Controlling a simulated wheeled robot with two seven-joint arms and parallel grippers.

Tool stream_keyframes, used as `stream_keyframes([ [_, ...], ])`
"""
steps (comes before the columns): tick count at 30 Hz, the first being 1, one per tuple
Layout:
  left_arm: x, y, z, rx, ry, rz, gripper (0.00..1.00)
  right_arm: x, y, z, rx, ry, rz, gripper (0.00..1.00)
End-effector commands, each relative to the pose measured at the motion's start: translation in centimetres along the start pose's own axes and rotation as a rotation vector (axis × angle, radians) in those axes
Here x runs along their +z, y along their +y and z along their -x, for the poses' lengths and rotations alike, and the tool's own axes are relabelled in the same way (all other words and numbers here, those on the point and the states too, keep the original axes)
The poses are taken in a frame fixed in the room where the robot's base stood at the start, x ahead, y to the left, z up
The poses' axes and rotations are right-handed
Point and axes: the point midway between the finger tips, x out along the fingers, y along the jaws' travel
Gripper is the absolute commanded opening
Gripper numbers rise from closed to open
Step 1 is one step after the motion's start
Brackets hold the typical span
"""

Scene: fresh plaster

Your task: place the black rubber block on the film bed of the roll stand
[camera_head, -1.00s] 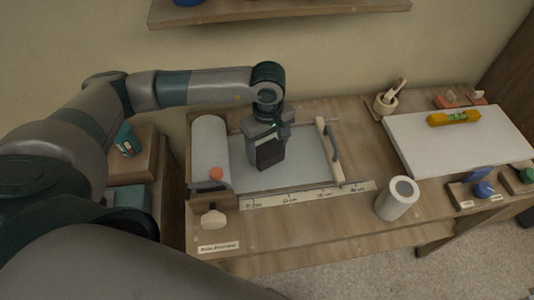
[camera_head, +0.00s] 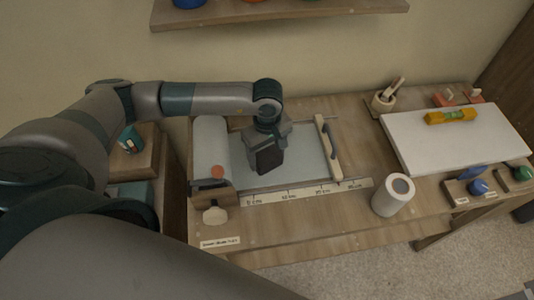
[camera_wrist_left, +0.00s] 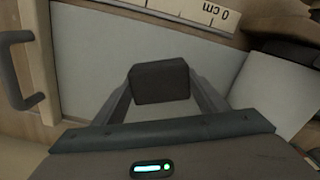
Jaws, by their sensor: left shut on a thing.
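The black rubber block (camera_head: 269,160) is held in my left gripper (camera_head: 268,152), over the film bed (camera_head: 305,150) of the roll stand. In the left wrist view the block (camera_wrist_left: 160,81) sits between the two fingers of the left gripper (camera_wrist_left: 160,90), with the pale film bed (camera_wrist_left: 95,50) behind it. I cannot tell whether the block touches the bed. The white film roll (camera_head: 211,150) lies at the left end of the stand, and a bar with a dark handle (camera_head: 334,142) crosses its right end. My right gripper is not in view.
A ruler strip (camera_head: 305,191) runs along the front of the bed. A grey-white cylinder (camera_head: 393,194) stands to its right. A shelf (camera_head: 290,14) hangs above.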

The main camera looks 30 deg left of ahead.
Motion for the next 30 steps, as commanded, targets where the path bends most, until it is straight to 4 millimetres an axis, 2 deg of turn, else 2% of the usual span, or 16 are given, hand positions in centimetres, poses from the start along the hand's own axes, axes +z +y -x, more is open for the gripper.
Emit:
stream_keyframes([
  [7, 0.0, 0.0, -0.3, 0.001, 0.000, 0.000, 0.38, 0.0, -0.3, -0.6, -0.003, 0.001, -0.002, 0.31],
  [8, 0.0, 0.0, -0.3, 0.000, 0.000, 0.000, 0.71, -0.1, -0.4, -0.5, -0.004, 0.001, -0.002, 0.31],
  [9, 0.0, 0.0, -0.2, 0.000, 0.000, 0.000, 0.80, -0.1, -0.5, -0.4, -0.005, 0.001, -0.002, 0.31],
  [10, 0.0, 0.0, -0.2, 0.000, 0.000, 0.000, 0.85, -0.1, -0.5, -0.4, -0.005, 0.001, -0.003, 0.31],
  [24, 0.0, 0.0, 0.2, 0.000, 0.000, 0.000, 0.85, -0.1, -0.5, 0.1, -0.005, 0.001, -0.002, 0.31],
  [26, 0.0, 0.1, 0.3, 0.002, 0.001, -0.001, 0.85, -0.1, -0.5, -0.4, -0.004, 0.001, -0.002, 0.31],
  [30, -0.1, 0.1, 2.0, 0.004, 0.002, -0.001, 0.85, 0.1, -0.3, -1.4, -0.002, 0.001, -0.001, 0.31],
])
